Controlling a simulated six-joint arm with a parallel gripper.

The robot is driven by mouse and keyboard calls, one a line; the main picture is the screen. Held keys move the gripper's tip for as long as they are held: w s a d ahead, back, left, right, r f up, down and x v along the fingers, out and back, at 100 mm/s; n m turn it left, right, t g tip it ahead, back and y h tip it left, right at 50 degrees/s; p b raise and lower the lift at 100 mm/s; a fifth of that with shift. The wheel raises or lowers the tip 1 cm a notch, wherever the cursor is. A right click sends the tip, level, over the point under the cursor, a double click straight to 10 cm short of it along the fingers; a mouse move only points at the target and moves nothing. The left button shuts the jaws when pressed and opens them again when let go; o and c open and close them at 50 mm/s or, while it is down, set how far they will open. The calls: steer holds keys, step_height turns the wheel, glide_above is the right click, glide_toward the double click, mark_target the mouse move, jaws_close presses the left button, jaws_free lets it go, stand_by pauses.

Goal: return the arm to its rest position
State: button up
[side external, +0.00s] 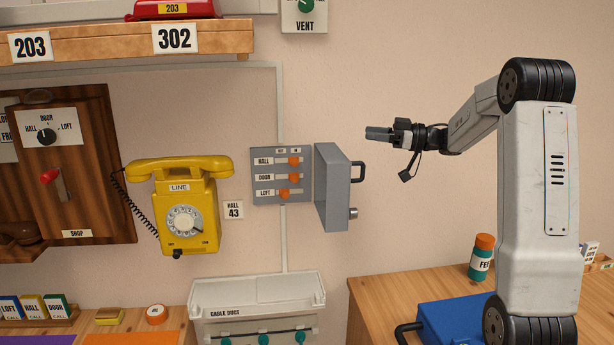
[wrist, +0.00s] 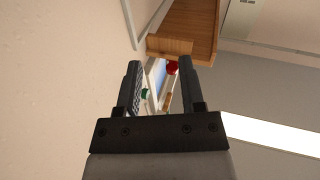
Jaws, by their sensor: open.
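My gripper (side external: 380,134) is in the side external view, to the right of the opened grey box door and a little above it. It points left and touches nothing. In the wrist view its two dark fingers (wrist: 158,88) stand apart, with nothing held between them. My arm reaches left from an upright link on the right side of the picture.
A grey switch box (side external: 263,196) with orange switches has its door (side external: 333,187) swung open toward my gripper. A yellow dial phone (side external: 184,205) hangs left of it. A wooden shelf (side external: 118,46) is upper left. A blue case (side external: 452,317) lies near my arm.

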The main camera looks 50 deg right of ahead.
steer(key=w+a+r+m+t+h, duration=0.4)
steer(key=w+r+m+h, duration=0.65)
steer(key=h, duration=0.45)
steer(key=s+a+f+g+y, duration=0.15)
steer(key=a+f+g, duration=0.35)
steer(key=f, duration=0.5)
steer(key=a+f+g+y, duration=0.2)
steer(key=a+f+g, duration=0.1)
steer(key=a+f, duration=0.6)
steer(key=s+a+f+n+g+y, duration=0.1)
steer(key=s+a+f+n+g, duration=0.1)
steer(key=s+a+f+g, duration=0.3)
steer(key=s+a+f+n+g+y, duration=0.1)
steer(key=s+a+f+g, duration=0.3)
steer(key=s+f, duration=0.9)
steer(key=shift+a+f+n+g+y, duration=0.4)
steer(key=shift+a+f+n, duration=0.15)
steer(key=shift+a, duration=0.4)
